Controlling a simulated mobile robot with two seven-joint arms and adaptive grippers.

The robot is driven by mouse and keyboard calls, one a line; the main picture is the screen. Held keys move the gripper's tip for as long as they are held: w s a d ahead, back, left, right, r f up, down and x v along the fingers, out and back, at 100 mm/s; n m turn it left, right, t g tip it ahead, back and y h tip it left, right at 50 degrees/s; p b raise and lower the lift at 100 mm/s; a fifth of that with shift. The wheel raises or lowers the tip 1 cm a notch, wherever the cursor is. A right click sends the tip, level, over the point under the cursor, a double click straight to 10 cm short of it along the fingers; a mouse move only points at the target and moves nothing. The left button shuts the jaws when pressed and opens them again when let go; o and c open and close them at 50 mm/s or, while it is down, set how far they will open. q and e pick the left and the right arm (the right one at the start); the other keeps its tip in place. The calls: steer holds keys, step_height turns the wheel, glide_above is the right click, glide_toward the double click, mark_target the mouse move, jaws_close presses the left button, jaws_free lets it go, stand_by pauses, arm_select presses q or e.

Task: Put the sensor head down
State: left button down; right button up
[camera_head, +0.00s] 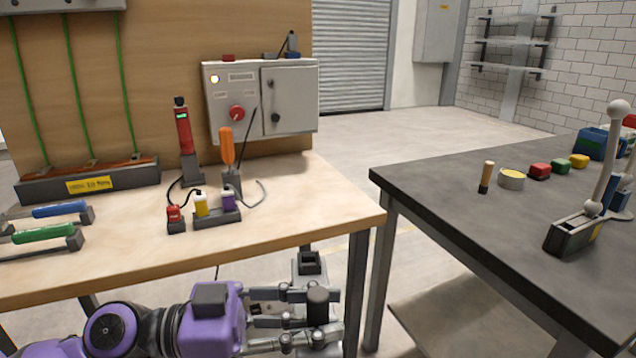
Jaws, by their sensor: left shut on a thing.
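My left gripper (316,322), on its purple arm, is low in front of the wooden bench, below the level of its top. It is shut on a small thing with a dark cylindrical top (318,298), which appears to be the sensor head. The fingers hide much of its lower part. A grey block with a black top (309,263) shows just behind the fingers; I cannot tell whether it touches the held thing. My right gripper is not in view.
The wooden bench (300,220) holds a red handheld device (184,135), an orange-handled tool (227,146), small coloured plugs and a grey control box (262,100). The dark table (460,215) at right holds a white lever (605,150) and coloured blocks; its near-left area is clear.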

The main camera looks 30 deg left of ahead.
arm_select(q)
steer(key=s+d+r+p, duration=0.1)
steer(key=s+r+p, duration=0.1)
steer(key=r+p, duration=1.4)
steer(key=s+r+p, duration=0.2)
steer(key=r+p, duration=0.6)
steer(key=r, duration=1.6)
steer(key=w+f+n+t+y, duration=0.2)
steer(key=w+n+t+y, duration=0.1)
steer(key=w, duration=0.4)
steer(key=shift+w+d+f, duration=0.15)
steer(key=shift+w+f, duration=0.2)
steer(key=shift+f, duration=0.05)
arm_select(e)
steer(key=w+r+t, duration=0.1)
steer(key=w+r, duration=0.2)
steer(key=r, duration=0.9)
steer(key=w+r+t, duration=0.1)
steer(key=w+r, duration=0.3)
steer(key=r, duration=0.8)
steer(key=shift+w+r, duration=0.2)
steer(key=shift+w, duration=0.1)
arm_select(q)
steer(key=shift+f, duration=0.1)
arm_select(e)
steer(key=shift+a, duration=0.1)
